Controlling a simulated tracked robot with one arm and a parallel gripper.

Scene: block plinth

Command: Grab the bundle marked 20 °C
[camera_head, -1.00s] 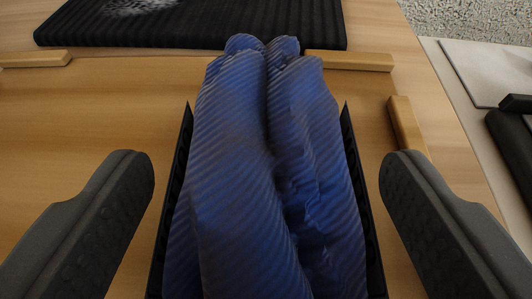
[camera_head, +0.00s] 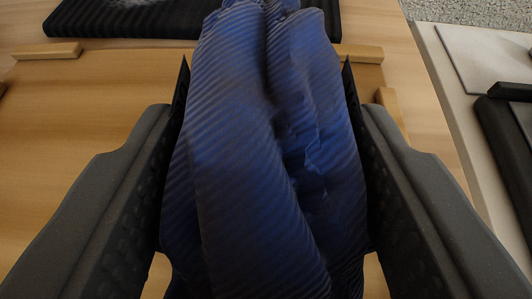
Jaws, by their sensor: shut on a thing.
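A blue striped cloth bundle (camera_head: 245,150) fills the middle of the head camera view, made of two long rolls side by side. Dark thin plates (camera_head: 176,130) stand along its left and right sides. The bundle's near end runs out at the bottom of the picture.
A black ribbed mat (camera_head: 120,18) lies on the wooden table (camera_head: 80,110) behind the bundle. Short wooden strips (camera_head: 48,51) lie around it, with another at the right (camera_head: 388,108). A pale ledge with dark items (camera_head: 510,120) is at the right. Bare wood lies left.

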